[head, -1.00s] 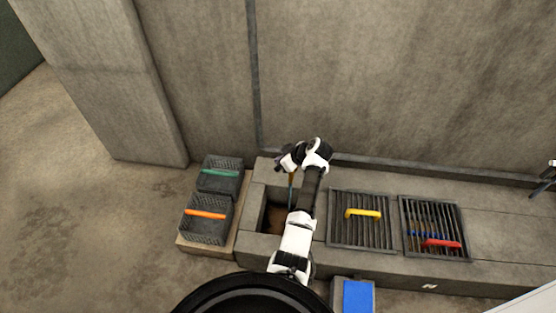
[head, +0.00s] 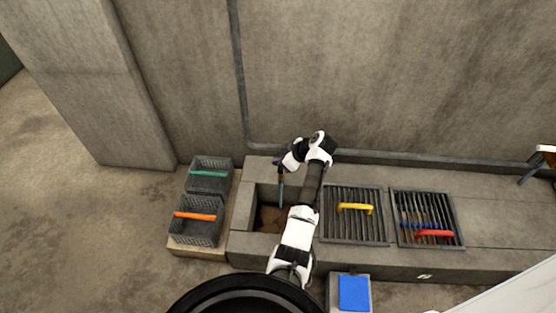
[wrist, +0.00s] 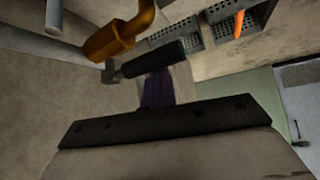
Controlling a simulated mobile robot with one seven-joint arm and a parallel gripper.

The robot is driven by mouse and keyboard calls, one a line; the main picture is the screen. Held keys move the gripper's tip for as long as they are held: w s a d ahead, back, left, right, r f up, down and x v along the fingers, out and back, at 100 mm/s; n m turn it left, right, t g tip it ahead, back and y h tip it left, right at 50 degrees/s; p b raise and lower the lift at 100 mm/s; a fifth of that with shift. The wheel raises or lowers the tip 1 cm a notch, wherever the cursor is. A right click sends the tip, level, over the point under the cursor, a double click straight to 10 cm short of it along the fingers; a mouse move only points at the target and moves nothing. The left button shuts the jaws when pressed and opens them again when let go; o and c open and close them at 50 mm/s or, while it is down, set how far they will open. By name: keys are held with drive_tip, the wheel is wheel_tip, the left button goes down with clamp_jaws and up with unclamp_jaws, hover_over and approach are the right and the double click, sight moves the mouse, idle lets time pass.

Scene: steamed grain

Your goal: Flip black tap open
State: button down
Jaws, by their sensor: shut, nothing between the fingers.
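In the wrist view, the black tap handle (wrist: 153,59) is a dark bar beside the brass tap body (wrist: 115,38). My gripper (wrist: 158,76) is shut, its purple fingers empty. Their tips lie right at the handle's lower edge in the picture; I cannot tell whether they touch it. In the head view, my gripper (head: 279,163) is above the square basin (head: 237,217), and my arm hides much of the tap. A thin bluish streak (head: 280,192) hangs over the basin below the gripper; I cannot tell whether it is water.
Two dark baskets with a green handle (head: 208,173) and an orange handle (head: 196,216) stand left of the basin. Grates with yellow (head: 355,208) and red (head: 434,233) handles lie right. The concrete wall (head: 400,70) is behind. A blue-topped box (head: 353,293) stands in front.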

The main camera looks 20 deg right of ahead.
drive_tip(key=shift+s+d+f, duration=0.15)
drive_tip(key=shift+d+f, duration=0.05)
drive_tip(key=shift+d, duration=0.05)
drive_tip(key=w+a+r, duration=0.1)
drive_tip(key=w+a, duration=0.1)
drive_tip(key=a, duration=0.2)
drive_tip(key=w+d+p+v, duration=0.1)
drive_tip(key=v, duration=0.9)
drive_tip(key=shift+w, duration=0.4)
drive_tip(key=shift+d, duration=0.15)
